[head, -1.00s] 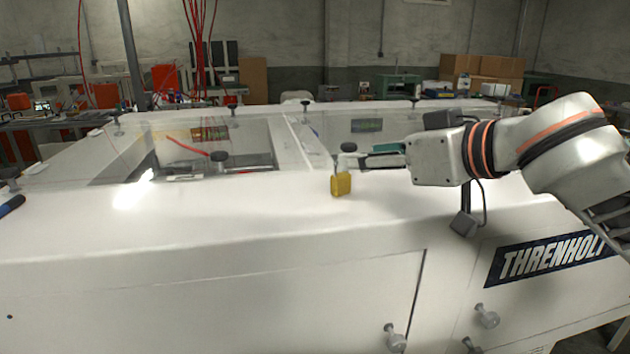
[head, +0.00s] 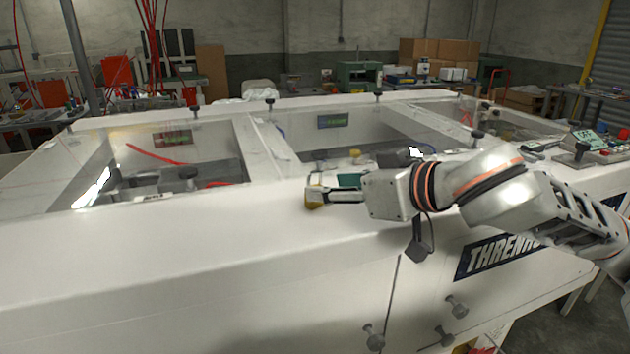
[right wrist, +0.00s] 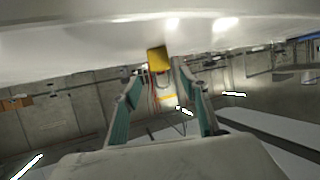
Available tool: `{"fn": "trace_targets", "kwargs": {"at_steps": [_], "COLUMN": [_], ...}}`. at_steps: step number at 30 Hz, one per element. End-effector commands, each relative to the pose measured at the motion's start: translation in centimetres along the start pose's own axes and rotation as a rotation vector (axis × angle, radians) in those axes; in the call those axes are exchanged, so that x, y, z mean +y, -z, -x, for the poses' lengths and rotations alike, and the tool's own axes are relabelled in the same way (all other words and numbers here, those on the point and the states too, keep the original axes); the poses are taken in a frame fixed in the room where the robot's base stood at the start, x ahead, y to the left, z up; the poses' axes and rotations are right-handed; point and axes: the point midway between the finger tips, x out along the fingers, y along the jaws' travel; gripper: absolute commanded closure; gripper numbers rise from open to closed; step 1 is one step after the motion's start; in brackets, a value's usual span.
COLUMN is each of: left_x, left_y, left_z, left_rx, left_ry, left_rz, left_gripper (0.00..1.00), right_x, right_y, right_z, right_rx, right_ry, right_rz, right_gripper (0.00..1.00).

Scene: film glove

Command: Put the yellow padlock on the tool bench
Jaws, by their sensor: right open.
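The yellow padlock (head: 314,201) sits on the white top of the machine near its front edge, partly hidden by my right gripper (head: 320,187). In the right wrist view the padlock (right wrist: 158,58) shows upside down between the fingertips of my right gripper (right wrist: 158,72). The two fingers are apart, with gaps beside the padlock, so the gripper is open around it. Workbenches stand at the back left (head: 30,127) and at the far right (head: 600,95); I cannot tell which is the tool bench. My left gripper is not in view.
The long white machine (head: 180,265) fills the foreground, with clear window panels and small black knobs on top. A control panel (head: 590,143) is at its right end. Cardboard boxes (head: 430,52) stand at the back. Open floor (head: 550,320) shows at lower right.

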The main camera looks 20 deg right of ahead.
Motion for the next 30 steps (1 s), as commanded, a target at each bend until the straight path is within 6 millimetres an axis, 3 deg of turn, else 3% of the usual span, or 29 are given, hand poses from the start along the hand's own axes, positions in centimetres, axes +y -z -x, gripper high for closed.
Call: {"fn": "trace_targets", "kwargs": {"at_steps": [8,18,27,30], "left_x": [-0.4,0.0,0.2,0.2], "left_y": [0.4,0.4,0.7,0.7], "left_z": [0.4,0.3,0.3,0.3], "left_rx": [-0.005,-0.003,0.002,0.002], "left_ry": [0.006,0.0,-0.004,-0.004], "left_rz": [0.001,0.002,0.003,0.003], "left_gripper": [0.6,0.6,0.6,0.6], "right_x": [-0.1,-0.2,-0.2,-0.2], "right_y": [-0.4,-0.6,-0.6,-0.6], "right_z": [-0.9,-5.2,-5.6,-5.6], "right_rx": [-0.005,-0.005,-0.004,-0.004], "right_ry": [0.003,0.002,0.002,0.002], "right_rz": [0.0,0.0,0.0,0.0], "right_gripper": [0.56,0.56,0.56,0.82]}}
